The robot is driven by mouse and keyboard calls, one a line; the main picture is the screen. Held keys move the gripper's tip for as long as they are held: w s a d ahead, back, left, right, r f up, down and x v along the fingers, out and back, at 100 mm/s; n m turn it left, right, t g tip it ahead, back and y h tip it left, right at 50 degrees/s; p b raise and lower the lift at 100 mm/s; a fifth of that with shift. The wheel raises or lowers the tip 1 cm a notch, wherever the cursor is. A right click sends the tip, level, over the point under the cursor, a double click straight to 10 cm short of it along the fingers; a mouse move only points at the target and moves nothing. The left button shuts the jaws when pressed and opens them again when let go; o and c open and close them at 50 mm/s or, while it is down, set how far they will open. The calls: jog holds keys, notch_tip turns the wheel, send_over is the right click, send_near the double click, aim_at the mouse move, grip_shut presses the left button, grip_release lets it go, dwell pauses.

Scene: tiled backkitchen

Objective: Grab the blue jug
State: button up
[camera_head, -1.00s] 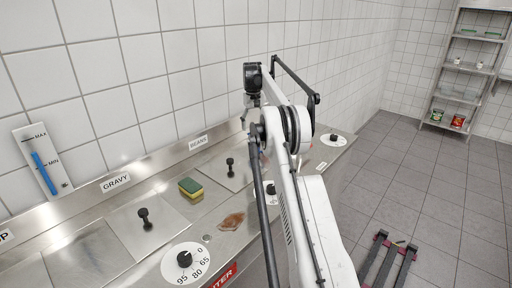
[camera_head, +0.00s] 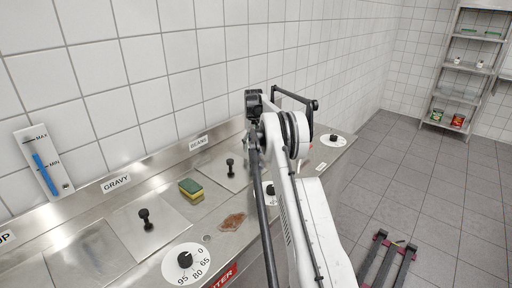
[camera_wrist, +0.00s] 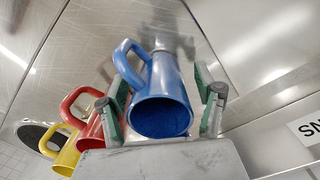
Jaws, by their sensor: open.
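The blue jug (camera_wrist: 165,95) shows in the wrist view with its round open mouth facing the camera and its handle on the left. My gripper (camera_wrist: 160,84) is open, with one green-padded finger on each side of the jug. The left finger is close to the handle and overlaps it in the picture; I cannot tell whether it touches. In the head view my arm hides the jug and my gripper.
A red jug (camera_wrist: 92,128) and a yellow jug (camera_wrist: 68,155) stand left of the blue jug. In the head view, the steel counter holds a sponge (camera_head: 191,188), a brown spill (camera_head: 232,222) and lids with black knobs (camera_head: 147,220). Shelves (camera_head: 461,80) stand far right.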

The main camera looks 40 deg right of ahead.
jog(key=c, duration=1.5)
jog(key=shift+r, duration=0.1)
